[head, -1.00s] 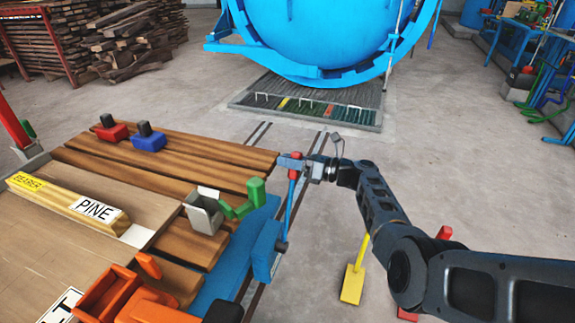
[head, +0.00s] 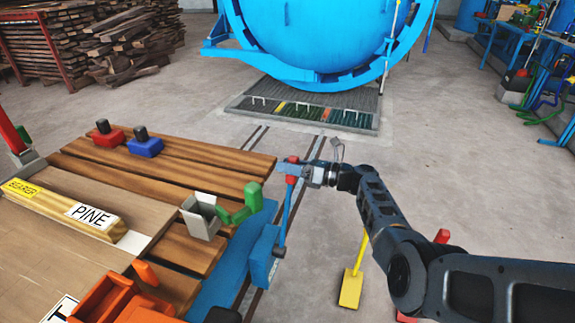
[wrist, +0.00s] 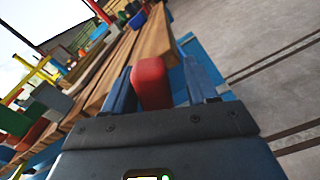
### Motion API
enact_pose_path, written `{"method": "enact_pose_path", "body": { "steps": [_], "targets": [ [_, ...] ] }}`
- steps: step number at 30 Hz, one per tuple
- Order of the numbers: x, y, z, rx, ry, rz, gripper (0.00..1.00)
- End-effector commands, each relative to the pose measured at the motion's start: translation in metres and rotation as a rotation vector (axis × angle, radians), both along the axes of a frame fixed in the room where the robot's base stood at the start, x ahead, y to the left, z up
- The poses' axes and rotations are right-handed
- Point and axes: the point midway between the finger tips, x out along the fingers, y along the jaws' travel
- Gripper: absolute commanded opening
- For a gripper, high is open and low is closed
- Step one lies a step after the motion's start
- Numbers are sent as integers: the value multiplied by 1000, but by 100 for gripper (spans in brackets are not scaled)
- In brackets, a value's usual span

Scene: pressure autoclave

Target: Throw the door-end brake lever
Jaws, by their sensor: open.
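The brake lever (head: 286,215) is a blue bar with a red grip on top. It stands nearly upright, leaning slightly right, at the near right corner of the cart, beside a blue block (head: 262,257). My gripper (head: 291,171) is at the lever's top with its jaws apart. In the wrist view the red grip (wrist: 151,82) sits between the two blue fingers of my gripper (wrist: 158,88), nearer the left one. A gap shows on the right side. Whether the left finger touches the grip I cannot tell.
The wooden-slat cart (head: 190,163) carries a PINE-labelled beam (head: 65,208), a green crank (head: 240,205) and orange parts (head: 105,298). A yellow pedal (head: 351,288) stands near the floor to the right.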

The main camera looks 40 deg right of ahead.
Motion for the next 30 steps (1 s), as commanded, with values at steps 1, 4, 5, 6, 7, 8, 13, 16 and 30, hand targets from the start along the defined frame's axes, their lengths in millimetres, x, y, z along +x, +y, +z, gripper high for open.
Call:
{"method": "enact_pose_path", "body": {
  "steps": [1,4,5,6,7,8,13,16,30],
  "targets": [
    [-6,-5,1,0,0,-2,57],
    [-19,-14,2,-1,1,-4,57],
    [-23,-18,1,0,1,-4,57],
    [-29,-22,1,0,1,-4,57],
    [-32,-25,1,0,1,-4,57],
    [-36,-27,1,0,1,-4,57],
    [-52,-39,1,1,1,-2,57],
    [-56,-42,0,0,1,-2,57],
    [-57,-42,0,0,1,-2,57]
  ]
}}
